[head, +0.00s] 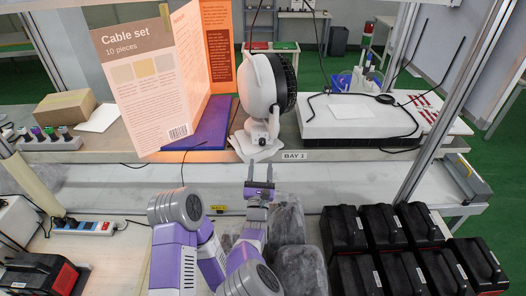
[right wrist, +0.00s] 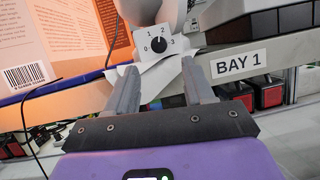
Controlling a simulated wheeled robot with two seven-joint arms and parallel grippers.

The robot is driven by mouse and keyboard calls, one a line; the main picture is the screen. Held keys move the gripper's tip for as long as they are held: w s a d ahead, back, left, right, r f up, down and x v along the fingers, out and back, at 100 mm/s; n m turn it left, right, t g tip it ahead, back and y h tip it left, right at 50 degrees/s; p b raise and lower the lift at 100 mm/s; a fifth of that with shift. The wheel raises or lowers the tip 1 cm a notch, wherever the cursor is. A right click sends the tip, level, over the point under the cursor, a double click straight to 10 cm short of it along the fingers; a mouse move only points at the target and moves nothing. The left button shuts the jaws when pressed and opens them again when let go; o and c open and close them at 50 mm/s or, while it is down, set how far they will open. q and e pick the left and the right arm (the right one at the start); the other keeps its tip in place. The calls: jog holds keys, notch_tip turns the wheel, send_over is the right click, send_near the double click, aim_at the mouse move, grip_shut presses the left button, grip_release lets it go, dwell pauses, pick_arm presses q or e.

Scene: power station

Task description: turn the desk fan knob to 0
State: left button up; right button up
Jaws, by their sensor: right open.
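The white desk fan (head: 259,88) with a black rear housing stands on the shelf above the BAY 1 label. I cannot tell for sure which number the knob points to. My right gripper (head: 259,180) is in front of and below the fan base in the head view. It is open and empty, and its fingers (right wrist: 157,78) stand apart on either side below the dial, not touching the knob. My left gripper is not in view.
A Cable set board (head: 140,80) and a blue mat (head: 203,122) are left of the fan. A grey-topped device (head: 350,116) with cables is at the right. The BAY 1 label (right wrist: 240,64) is on the shelf edge. Several black boxes (head: 343,228) stand at lower right.

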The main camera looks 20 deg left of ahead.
aim_at(262, 144)
jog(key=shift+r+x, duration=0.1)
jog(key=shift+x, duration=1.6)
jog(key=shift+r+x, duration=0.15)
jog(key=shift+x, duration=1.5)
jog(key=shift+s, duration=0.1)
jog(key=shift+c, duration=0.2)
